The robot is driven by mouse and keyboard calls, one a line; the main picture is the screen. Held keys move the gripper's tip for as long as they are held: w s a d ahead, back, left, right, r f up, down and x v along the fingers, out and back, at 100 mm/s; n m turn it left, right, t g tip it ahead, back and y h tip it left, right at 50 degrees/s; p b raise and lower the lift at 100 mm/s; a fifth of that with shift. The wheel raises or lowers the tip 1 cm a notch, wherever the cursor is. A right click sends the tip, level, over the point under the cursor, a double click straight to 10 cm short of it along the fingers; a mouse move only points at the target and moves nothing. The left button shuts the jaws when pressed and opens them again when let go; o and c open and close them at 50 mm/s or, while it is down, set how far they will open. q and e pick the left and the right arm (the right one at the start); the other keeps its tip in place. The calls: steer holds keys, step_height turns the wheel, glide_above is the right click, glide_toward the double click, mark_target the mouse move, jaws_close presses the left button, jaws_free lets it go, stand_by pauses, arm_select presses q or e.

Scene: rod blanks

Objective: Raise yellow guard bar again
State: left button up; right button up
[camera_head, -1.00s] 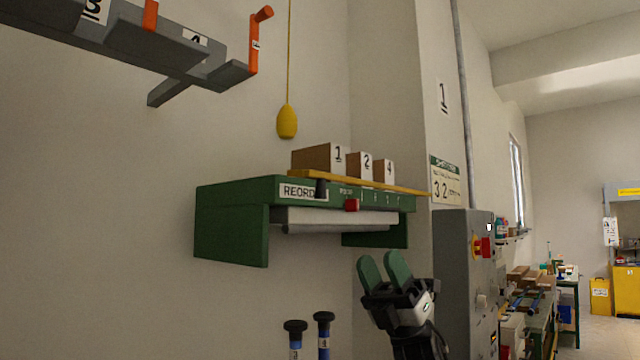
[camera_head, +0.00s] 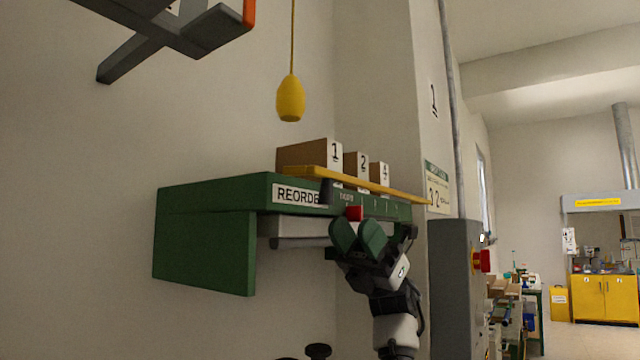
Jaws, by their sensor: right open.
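The yellow guard bar (camera_head: 400,193) runs along the top front of the green wall shelf (camera_head: 205,240), in front of the numbered boxes. It slopes slightly down to the right in the picture. A small red block (camera_head: 354,213) sits on the shelf's front face below the bar. My right gripper (camera_head: 358,236) is open, with its green fingertips pointing up just below the red block in the picture. Whether they touch the shelf front I cannot tell. The gripper hides part of the shelf's underside. My left gripper is not in view.
Brown boxes marked 1 (camera_head: 308,155), 2 (camera_head: 356,165) and 4 (camera_head: 379,173) stand behind the bar. A yellow pull weight (camera_head: 290,98) hangs on a cord above the shelf. A grey cabinet (camera_head: 452,280) stands close on the right. A grey rack (camera_head: 170,35) juts out at upper left.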

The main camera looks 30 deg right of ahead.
mark_target(332, 191)
steer(key=x, duration=0.3)
steer(key=p+x, duration=0.1)
steer(key=x, duration=0.2)
steer(key=shift+s+d, duration=0.15)
steer(key=shift+s, duration=0.05)
steer(key=p+x, duration=0.1)
steer(key=x, duration=0.1)
steer(key=shift+a+r, duration=0.2)
steer(key=shift+a, duration=0.2)
steer(key=shift+s+a+r, duration=0.1)
steer(key=shift+a+r, duration=0.05)
steer(key=shift+c, duration=0.5)
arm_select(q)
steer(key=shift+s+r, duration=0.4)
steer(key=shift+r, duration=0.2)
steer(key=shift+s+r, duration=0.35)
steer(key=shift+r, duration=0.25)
arm_select(e)
steer(key=c, duration=0.7)
